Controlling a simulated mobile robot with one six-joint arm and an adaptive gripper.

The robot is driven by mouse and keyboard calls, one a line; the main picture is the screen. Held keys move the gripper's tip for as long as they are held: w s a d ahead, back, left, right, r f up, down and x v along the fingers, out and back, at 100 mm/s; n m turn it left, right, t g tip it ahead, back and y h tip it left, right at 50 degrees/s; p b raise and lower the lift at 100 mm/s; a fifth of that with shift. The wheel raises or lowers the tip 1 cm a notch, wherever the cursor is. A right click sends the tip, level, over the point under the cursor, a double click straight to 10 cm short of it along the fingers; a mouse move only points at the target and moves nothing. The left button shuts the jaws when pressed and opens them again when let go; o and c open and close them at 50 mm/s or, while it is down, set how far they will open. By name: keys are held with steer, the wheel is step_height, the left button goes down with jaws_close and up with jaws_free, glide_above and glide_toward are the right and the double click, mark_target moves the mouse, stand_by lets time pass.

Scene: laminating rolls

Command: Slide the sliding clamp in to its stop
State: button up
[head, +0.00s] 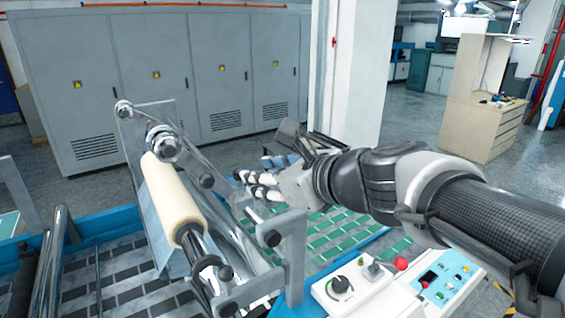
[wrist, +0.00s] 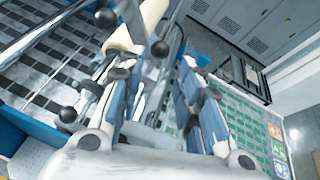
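The cream roll (head: 172,200) sits on a metal shaft that slopes toward me; its near end also shows at the top of the wrist view (wrist: 135,28). Metal fittings with black knobs (head: 226,272) stand at the shaft's near end, and similar black knobs show in the wrist view (wrist: 68,114). I cannot tell for certain which fitting is the sliding clamp. My gripper (head: 250,184) is right of the roll, above the machine, its fingers pointing left. In the wrist view the fingers (wrist: 170,62) stand apart with nothing clearly held between them. They partly cover the shaft and fittings.
A grey bracket (head: 294,250) and a control panel (head: 395,285) with knobs and a red button stand below my arm. A green-patterned bed (head: 335,232) lies behind them. Grey cabinets (head: 180,75) and a white pillar (head: 350,70) stand at the back.

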mark_target(241, 192)
steer(key=x, duration=0.9)
steer(key=shift+w+a+f+b, duration=0.1)
steer(key=shift+w+a+b, duration=0.1)
steer(key=shift+b, duration=0.2)
jaws_close()
